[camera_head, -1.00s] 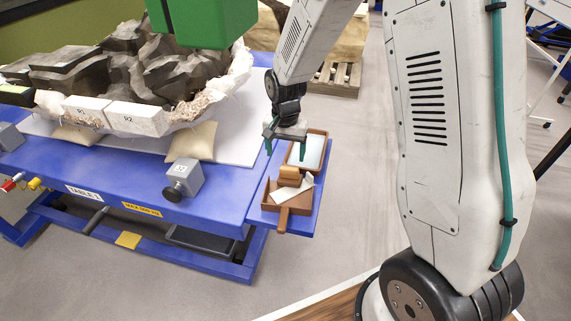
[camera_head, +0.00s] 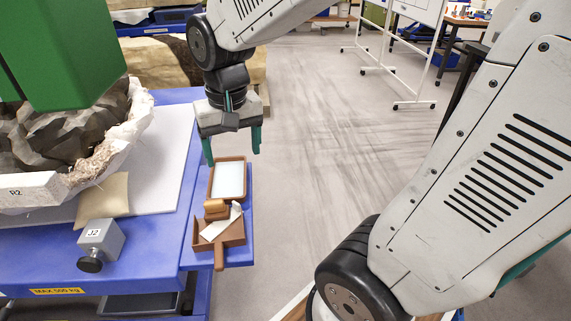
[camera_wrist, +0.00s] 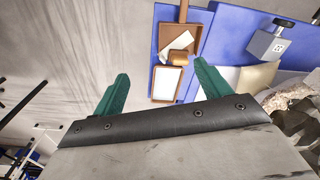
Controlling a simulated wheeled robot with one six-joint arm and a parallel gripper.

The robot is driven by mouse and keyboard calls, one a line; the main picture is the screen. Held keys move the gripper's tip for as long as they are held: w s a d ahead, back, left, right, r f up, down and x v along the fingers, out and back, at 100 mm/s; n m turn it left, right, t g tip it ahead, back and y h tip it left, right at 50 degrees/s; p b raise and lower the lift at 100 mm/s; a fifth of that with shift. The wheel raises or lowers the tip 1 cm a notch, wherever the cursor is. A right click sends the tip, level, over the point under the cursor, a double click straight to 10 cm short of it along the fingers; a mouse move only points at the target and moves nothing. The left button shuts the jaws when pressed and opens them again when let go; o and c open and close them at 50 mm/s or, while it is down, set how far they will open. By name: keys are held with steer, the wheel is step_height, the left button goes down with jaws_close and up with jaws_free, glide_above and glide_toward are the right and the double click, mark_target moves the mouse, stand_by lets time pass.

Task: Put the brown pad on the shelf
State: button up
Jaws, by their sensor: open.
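My gripper (camera_head: 232,150) is open and empty, with its two green fingers apart. In the head view it hangs over the far end of a small blue side shelf (camera_head: 241,250). A small brown block (camera_head: 216,209), possibly the brown pad, lies between a brown tray with a pale lining (camera_head: 214,182) and a brown pan with a handle (camera_head: 219,259). A white piece (camera_head: 221,226) lies across the pan. The wrist view shows the brown block (camera_wrist: 178,59) beyond and between my fingertips, apart from them. I cannot tell exactly what the block rests on.
A blue table (camera_head: 150,255) adjoins the shelf at left. It carries a fossil in a plaster jacket (camera_head: 60,185), a cushion (camera_head: 108,198) and a grey block marked J2 (camera_head: 101,241). A green body (camera_head: 60,60) hangs above the fossil. Open floor (camera_head: 330,130) lies to the right.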

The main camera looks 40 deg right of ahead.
steer(key=s+r+n, duration=0.3)
steer(key=s, duration=1.1)
steer(key=shift+s+d+r, duration=0.25)
steer(key=shift+d+r, duration=0.15)
steer(key=shift+d, duration=0.05)
